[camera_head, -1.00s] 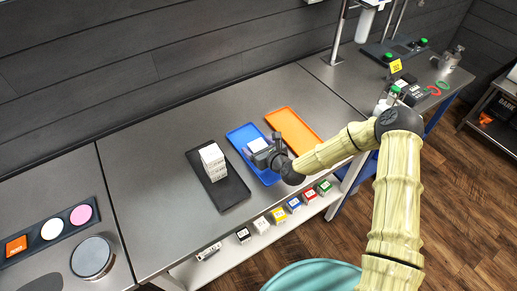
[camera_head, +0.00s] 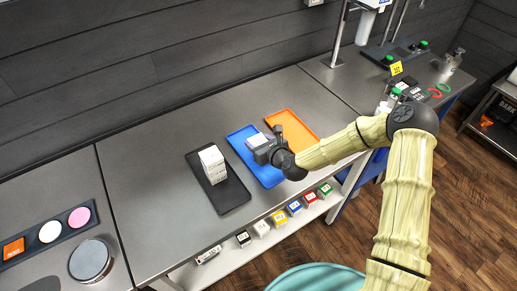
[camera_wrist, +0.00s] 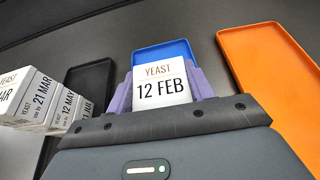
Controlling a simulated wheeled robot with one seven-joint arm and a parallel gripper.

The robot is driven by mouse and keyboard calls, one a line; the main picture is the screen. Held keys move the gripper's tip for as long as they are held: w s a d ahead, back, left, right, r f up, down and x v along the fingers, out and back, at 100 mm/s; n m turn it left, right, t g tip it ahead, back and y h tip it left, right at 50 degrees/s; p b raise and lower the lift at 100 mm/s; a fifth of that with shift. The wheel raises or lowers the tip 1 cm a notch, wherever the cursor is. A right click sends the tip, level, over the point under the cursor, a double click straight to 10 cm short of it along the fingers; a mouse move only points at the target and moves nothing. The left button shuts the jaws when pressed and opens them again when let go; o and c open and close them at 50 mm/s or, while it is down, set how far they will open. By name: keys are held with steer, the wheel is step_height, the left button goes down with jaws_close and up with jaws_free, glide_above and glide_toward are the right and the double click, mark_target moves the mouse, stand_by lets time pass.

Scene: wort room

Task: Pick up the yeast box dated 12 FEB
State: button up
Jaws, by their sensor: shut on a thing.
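The yeast box dated 12 FEB (camera_wrist: 161,88) is white and shows its label squarely in the wrist view. My gripper (camera_wrist: 160,90) is shut on it, with a purple finger pad on each side. In the head view, the gripper (camera_head: 262,146) is over the blue tray (camera_head: 268,175), and the box (camera_head: 256,141) shows as a small pale shape at its far side. I cannot tell how far above the tray the box is.
A black tray (camera_head: 234,194) left of the blue one holds stacked white yeast boxes (camera_head: 213,164); the wrist view shows labels 21 MAR and 12 MAY. An orange tray (camera_head: 291,124) lies to the right. Small coloured boxes (camera_head: 278,217) line the shelf below.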

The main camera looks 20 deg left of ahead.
mark_target(259, 141)
step_height(259, 141, up, 6)
steer(key=shift+s+r+b, duration=0.1)
steer(key=shift+r+b, duration=0.1)
steer(key=shift+b, duration=0.2)
steer(key=shift+d, duration=0.1)
